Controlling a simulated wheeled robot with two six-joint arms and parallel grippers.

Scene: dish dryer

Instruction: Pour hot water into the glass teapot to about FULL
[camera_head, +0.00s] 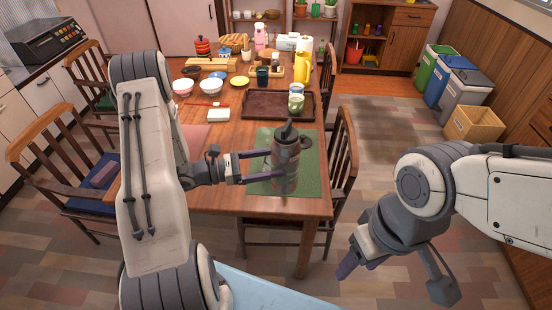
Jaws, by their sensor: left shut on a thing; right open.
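A tall, dark, partly see-through vessel (285,165) with a black lid stands upright over the green mat (257,184) near the table's front right corner. I cannot tell whether its base rests on the mat or is slightly lifted. My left gripper (262,166) reaches in from the left and is shut on this vessel, its fingers partly hidden by it. My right gripper (396,278) is open and empty, low over the floor to the right of the table. I cannot tell for sure which vessel is the glass teapot. A yellow jug (302,68) stands at the table's back right.
A dark brown tray (268,104) with cups (296,101) lies behind the mat. A chair (340,165) stands close at the right edge. Bins are farther right.

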